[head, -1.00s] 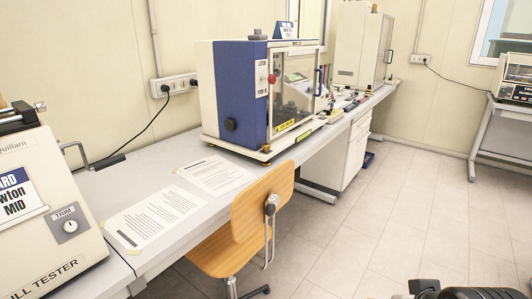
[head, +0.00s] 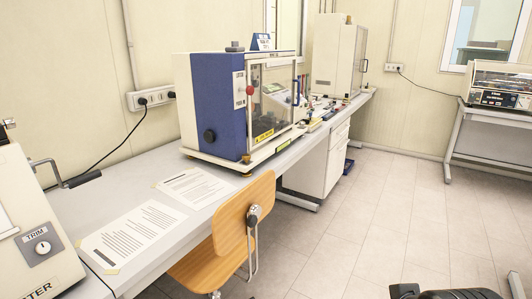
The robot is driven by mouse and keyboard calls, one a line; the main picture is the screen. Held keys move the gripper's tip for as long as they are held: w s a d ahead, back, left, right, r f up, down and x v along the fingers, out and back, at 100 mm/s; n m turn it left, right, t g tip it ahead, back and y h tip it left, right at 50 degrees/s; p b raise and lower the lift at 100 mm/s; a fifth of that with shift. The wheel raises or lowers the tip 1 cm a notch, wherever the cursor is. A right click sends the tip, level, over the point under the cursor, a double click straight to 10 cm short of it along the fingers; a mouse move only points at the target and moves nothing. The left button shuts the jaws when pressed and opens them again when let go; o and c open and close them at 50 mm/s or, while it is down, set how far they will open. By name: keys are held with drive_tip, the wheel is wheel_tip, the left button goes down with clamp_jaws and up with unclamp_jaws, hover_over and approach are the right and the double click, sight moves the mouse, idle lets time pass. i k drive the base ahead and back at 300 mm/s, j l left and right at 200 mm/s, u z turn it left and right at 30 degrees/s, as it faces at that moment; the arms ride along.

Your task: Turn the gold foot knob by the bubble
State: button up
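A blue and cream test machine with a clear-windowed chamber (head: 222,105) stands on the long grey bench in the head view. A small gold foot knob (head: 246,174) shows under the front corner of its base. A small gold-coloured round piece (head: 246,158) sits on the base plate just above it; I cannot tell if it is the bubble or the top of the knob. No other bubble can be made out at this size.
A wooden chair (head: 232,215) stands at the bench front, just below the machine's front corner. Printed sheets (head: 134,236) lie on the bench (head: 95,200). A cream tester (head: 35,225) with a crank handle is at left. Open tiled floor (head: 370,220) lies to the right.

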sight(245, 157)
drive_tip(key=i+j, duration=0.4)
drive_tip(key=i+j+u, duration=0.15)
drive_tip(key=i+j, duration=0.2)
drive_tip(key=i, duration=0.2)
drive_tip(key=i+j, duration=0.35)
drive_tip(key=i, duration=0.15)
